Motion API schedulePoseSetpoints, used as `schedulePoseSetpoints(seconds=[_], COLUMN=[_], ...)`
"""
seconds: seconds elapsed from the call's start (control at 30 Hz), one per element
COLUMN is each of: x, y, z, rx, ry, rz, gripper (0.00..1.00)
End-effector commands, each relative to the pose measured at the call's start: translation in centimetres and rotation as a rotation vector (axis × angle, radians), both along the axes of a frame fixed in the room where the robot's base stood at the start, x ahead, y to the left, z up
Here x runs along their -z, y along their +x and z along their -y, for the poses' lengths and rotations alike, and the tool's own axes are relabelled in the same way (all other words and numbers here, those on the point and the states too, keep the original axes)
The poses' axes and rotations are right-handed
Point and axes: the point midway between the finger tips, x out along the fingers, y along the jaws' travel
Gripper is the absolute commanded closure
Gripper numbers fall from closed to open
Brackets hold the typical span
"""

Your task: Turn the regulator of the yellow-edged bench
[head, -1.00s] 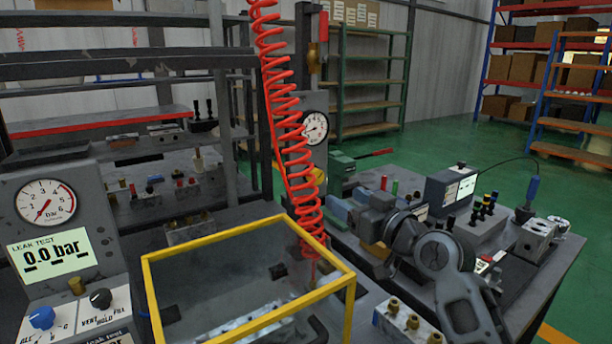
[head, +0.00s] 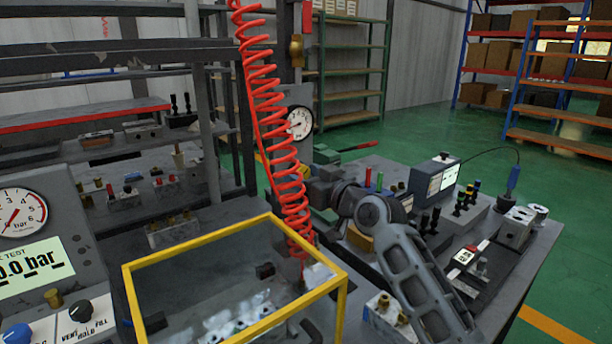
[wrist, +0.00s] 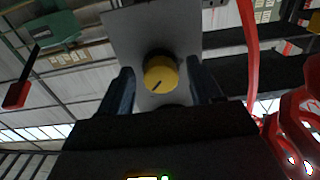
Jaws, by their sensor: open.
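The regulator is a round yellow knob (wrist: 160,73) with a dark pointer mark, on a grey plate (wrist: 125,38) in the wrist view. My gripper (wrist: 160,66) is open, with one blue-grey finger on each side of the knob and a gap showing on both sides. I cannot tell how deep the knob lies between the fingers. In the head view, the yellow-edged bench case (head: 235,245) stands in front, and a dial gauge (head: 299,122) sits on the grey post behind the red coil.
The red coiled hose (head: 272,115) hangs close to the left of my gripper and also shows in the wrist view (wrist: 250,50). A test panel (head: 40,250) stands at the left. Valve blocks (head: 518,228) and a screen box (head: 434,182) crowd the right bench.

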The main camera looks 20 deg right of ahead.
Motion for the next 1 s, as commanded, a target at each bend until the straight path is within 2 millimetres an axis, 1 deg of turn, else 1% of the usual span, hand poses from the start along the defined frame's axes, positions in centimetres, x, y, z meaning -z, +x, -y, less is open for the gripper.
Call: schedulePoseSetpoints(seconds=[0.17, 0.73, 0.77, 1.0], x=[0.01, 0.01, 0.01, 0.01], y=[-0.02, -0.03, -0.03, -0.04], z=[-0.03, -0.01, -0.01, -0.04], rx=[0.000, 0.000, 0.000, 0.000], ry=[0.000, 0.000, 0.000, 0.023], rz=[0.000, 0.000, 0.000, -0.007], gripper=[0.36, 0.90, 0.92, 0.92])
